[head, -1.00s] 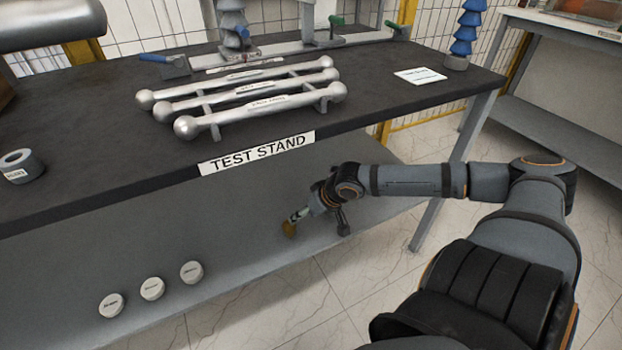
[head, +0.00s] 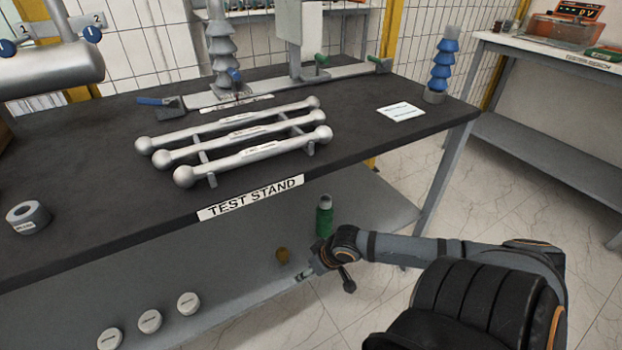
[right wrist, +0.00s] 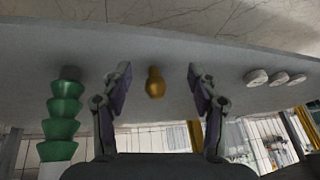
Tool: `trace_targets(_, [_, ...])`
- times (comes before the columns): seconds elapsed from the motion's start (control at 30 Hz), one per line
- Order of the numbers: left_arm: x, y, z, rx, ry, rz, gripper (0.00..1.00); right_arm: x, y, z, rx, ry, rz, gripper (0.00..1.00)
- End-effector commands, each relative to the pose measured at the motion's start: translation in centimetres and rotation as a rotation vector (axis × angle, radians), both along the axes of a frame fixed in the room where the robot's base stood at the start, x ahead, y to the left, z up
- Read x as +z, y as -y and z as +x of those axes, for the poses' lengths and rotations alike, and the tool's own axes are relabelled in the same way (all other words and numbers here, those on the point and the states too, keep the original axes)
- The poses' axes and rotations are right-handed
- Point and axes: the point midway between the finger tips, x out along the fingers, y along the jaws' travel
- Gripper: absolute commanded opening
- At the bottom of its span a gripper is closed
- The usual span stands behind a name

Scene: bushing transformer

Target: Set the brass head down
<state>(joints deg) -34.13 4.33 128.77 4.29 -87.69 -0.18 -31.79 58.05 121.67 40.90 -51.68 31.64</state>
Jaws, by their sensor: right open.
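The brass head (head: 282,254) stands on the grey lower shelf (head: 240,318) of the test stand, below the front edge of the black top. In the right wrist view the brass head (right wrist: 155,83) shows between the two fingers, with a gap on each side. My right gripper (head: 299,277) is open, empty and a little to the right of the brass head. Its spread fingers show in the right wrist view (right wrist: 155,90). My left gripper is not in view.
A green ribbed insulator (head: 324,216) stands on the shelf near the brass head; it also shows in the right wrist view (right wrist: 62,125). Several white round caps (head: 150,321) sit left on the shelf. Silver bars (head: 235,140) lie on the black top (head: 100,220).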

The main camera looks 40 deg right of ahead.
Motion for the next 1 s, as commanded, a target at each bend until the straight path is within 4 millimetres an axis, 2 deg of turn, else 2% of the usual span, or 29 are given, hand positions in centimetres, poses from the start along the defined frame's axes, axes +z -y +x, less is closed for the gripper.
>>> trace_targets(0.03, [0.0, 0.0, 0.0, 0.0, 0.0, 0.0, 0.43, -1.4, -1.6, -1.5, 0.006, -0.022, -0.008, 0.6])
trace_targets(0.1, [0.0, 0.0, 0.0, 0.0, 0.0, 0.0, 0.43, -2.9, -3.3, -3.7, 0.028, -0.064, -0.048, 0.6])
trace_targets(0.2, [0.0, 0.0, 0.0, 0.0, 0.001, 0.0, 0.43, -4.3, -5.7, -6.5, 0.046, -0.141, -0.092, 0.6])
trace_targets(0.4, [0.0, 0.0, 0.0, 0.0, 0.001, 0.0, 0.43, -5.0, -9.2, -10.5, 0.067, -0.283, -0.123, 0.6])
trace_targets(0.57, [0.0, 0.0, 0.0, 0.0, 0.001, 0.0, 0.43, -5.0, -10.0, -11.6, 0.073, -0.325, -0.128, 0.6])
trace_targets(1.0, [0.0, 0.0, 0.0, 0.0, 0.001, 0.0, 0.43, -5.0, -9.9, -11.6, 0.073, -0.325, -0.128, 0.6])
